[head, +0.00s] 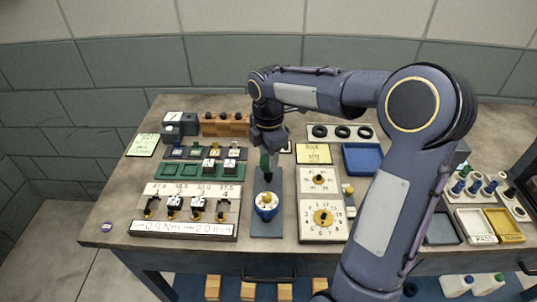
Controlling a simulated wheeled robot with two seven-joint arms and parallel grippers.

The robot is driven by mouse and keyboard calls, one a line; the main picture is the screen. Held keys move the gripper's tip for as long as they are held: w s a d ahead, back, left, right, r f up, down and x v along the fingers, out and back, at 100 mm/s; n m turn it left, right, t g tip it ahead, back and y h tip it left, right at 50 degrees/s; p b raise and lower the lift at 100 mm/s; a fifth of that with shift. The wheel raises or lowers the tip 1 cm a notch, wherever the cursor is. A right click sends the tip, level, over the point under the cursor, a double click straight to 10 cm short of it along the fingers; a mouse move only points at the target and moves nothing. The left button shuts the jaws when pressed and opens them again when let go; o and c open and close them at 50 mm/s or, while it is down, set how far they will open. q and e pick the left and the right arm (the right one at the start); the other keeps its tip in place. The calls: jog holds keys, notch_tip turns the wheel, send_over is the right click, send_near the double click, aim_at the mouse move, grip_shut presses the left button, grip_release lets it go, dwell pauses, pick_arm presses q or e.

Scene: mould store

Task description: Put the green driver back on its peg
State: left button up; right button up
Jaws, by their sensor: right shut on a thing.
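My right gripper (268,143) reaches in over the middle of the bench and points down. It is shut on the green driver (265,162), whose green handle shows just below the fingers, with a dark part under it. The driver is roughly upright, above the far part of a grey mat (266,228). Whether its tip touches anything is too small to tell. A dark strip (172,153) to the left carries small blue, green, yellow and pale pieces. I cannot tell for certain which piece is the driver's peg. My left gripper is out of view.
Left are a green tray (170,170) and a numbered board (184,228). Dial plates (322,232) and a blue tray (362,159) lie right. My arm covers the bench's right middle.

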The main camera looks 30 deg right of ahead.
jog(key=shift+f+b, duration=0.45)
jog(key=shift+f, duration=0.45)
jog(key=o, duration=1.6)
jog(key=shift+r+p, duration=3.45)
jog(key=shift+r, duration=0.35)
